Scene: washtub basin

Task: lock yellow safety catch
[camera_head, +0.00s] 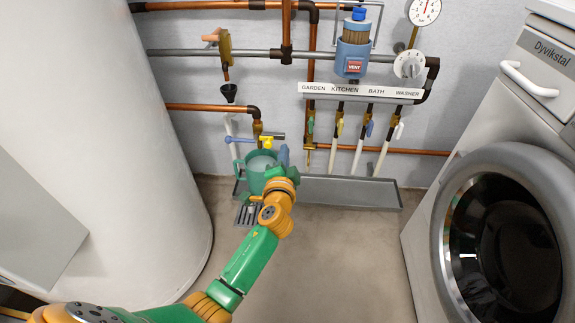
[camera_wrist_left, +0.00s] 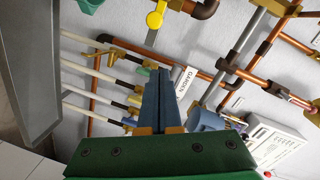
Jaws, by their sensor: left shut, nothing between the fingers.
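The yellow safety catch (camera_head: 267,142) is a small yellow piece on the brass tap above the green bucket (camera_head: 248,178). A blue lever (camera_head: 238,140) sticks out to the left of it. In the left wrist view the yellow catch (camera_wrist_left: 155,18) shows as a rounded piece at the top edge, beyond my fingertips. My left gripper (camera_head: 284,155) is just right of and below the catch, apart from it as far as I can tell. Its blue fingers (camera_wrist_left: 159,75) are shut with nothing between them. My right gripper is in neither view.
A grey trough (camera_head: 340,192) runs along the wall right of the bucket. Labelled hose taps (camera_head: 361,90) stand above it. A washer (camera_head: 490,220) fills the right side and a white tank (camera_head: 110,150) the left. The middle floor is clear.

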